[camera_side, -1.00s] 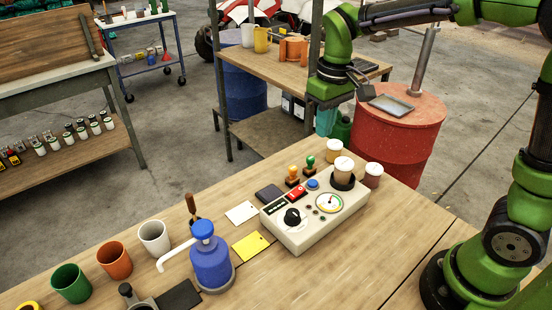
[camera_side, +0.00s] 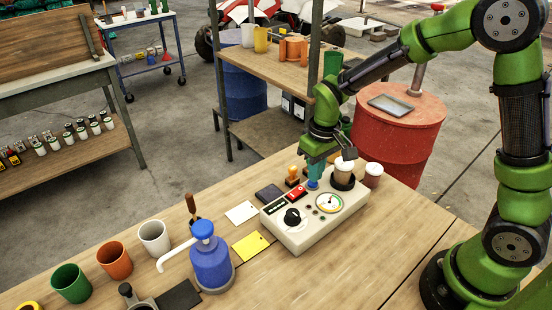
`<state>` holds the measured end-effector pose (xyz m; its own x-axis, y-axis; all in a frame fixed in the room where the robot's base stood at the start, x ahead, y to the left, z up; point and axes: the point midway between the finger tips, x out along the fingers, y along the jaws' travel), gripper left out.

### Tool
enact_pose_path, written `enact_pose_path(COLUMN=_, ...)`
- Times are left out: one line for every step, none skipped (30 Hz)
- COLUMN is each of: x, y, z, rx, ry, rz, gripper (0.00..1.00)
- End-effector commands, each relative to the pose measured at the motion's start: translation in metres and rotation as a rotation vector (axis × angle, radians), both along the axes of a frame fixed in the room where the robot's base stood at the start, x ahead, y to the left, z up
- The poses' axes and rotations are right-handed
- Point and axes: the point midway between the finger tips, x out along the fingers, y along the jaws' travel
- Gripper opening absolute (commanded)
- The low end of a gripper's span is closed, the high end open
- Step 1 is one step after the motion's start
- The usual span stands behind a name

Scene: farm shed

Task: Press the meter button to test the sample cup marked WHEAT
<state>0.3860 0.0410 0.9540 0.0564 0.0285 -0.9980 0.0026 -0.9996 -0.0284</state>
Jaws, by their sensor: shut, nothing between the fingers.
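The cream meter (camera_side: 305,226) sits on the wooden workbench with a dial (camera_side: 329,202), a black knob (camera_side: 292,217) and a red switch (camera_side: 297,192) on top. A lidded sample cup (camera_side: 343,171) stands in the black holder at the meter's far right; I cannot read a marking on it. Another lidded cup (camera_side: 373,174) stands on the bench just right of the meter. My gripper (camera_side: 313,181) is shut and empty, pointing down over the blue button at the meter's back edge. Its fingertips hide most of the button, and I cannot tell whether they touch it.
A stamp with an orange handle (camera_side: 292,176) stands behind the meter. The bench right of the meter (camera_side: 400,235) is clear.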

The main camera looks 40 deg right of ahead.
Motion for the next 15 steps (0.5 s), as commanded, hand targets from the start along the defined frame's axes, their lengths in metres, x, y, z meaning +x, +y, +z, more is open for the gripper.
enact_pose_path(x=-0.0001, y=0.0003, z=-0.0042, rx=0.0, ry=0.001, rz=0.0, gripper=0.0)
enact_pose_path(x=0.0, y=0.0004, z=-0.0057, rx=0.0, ry=0.001, rz=0.0, gripper=0.0)
enact_pose_path(x=0.0002, y=0.0004, z=-0.0073, rx=0.0, ry=0.001, rz=-0.001, gripper=0.0)
enact_pose_path(x=0.0004, y=0.0004, z=-0.0082, rx=0.0, ry=0.0, rz=-0.001, gripper=0.0)
enact_pose_path(x=0.0004, y=0.0005, z=-0.0088, rx=0.0, ry=0.0, rz=-0.001, gripper=0.0)
enact_pose_path(x=0.0004, y=0.0006, z=-0.0092, rx=0.0, ry=0.0, rz=-0.001, gripper=0.0)
enact_pose_path(x=0.0004, y=0.0005, z=-0.0093, rx=0.001, ry=0.0, rz=-0.001, gripper=0.0)
enact_pose_path(x=0.0004, y=0.0005, z=-0.0093, rx=0.0, ry=0.0, rz=-0.001, gripper=0.0)
enact_pose_path(x=0.0004, y=0.0005, z=-0.0092, rx=0.001, ry=0.0, rz=-0.001, gripper=0.0)
enact_pose_path(x=0.0004, y=0.0005, z=-0.0091, rx=0.001, ry=0.0, rz=-0.001, gripper=0.0)
enact_pose_path(x=0.0004, y=0.0005, z=-0.0091, rx=0.0, ry=0.0, rz=-0.001, gripper=0.0)
enact_pose_path(x=0.0004, y=0.0005, z=-0.009, rx=0.0, ry=0.0, rz=-0.001, gripper=0.0)
enact_pose_path(x=0.0004, y=0.0005, z=-0.009, rx=0.0, ry=0.0, rz=-0.001, gripper=0.0)
enact_pose_path(x=0.0004, y=0.0004, z=-0.0092, rx=0.0, ry=0.0, rz=-0.001, gripper=0.0)
enact_pose_path(x=0.0003, y=0.0003, z=-0.0107, rx=0.0, ry=0.001, rz=-0.001, gripper=0.0)
